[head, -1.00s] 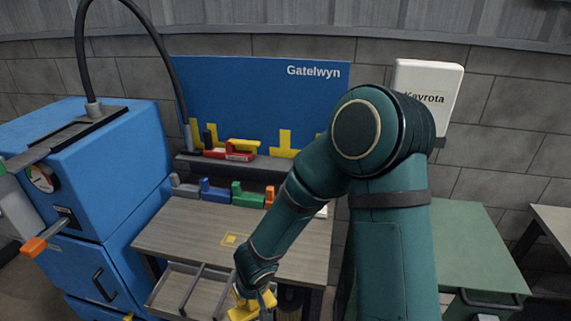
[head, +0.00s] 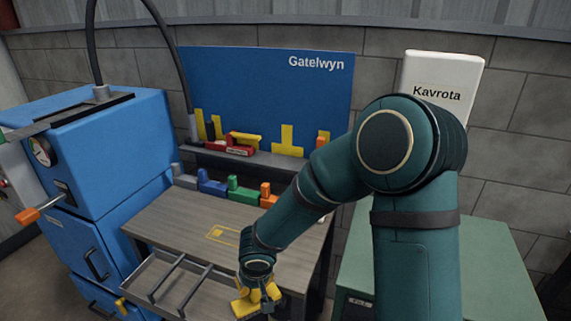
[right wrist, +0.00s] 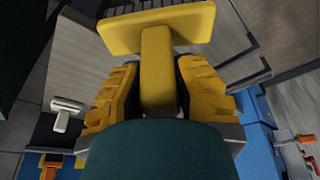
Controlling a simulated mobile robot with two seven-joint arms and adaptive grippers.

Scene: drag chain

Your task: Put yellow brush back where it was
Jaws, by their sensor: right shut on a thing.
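The yellow brush (right wrist: 157,70) is T-shaped, with a wide head and a straight handle. My right gripper (right wrist: 157,88) is shut on its handle, with one yellow finger on each side. In the head view the right gripper (head: 260,294) hangs low beside the front of the workbench and its drawer, and the brush (head: 243,308) shows only partly there. A yellow T-shaped mark (head: 288,143) stands out on the blue board (head: 265,85), with nothing covering it. My left gripper is not in view.
A shelf below the board holds a red tool (head: 229,150). Several coloured blocks stand along the back of the workbench (head: 175,222). An open drawer (head: 160,285) juts out in front. A blue machine (head: 95,150) stands left, a green cabinet (head: 480,260) right.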

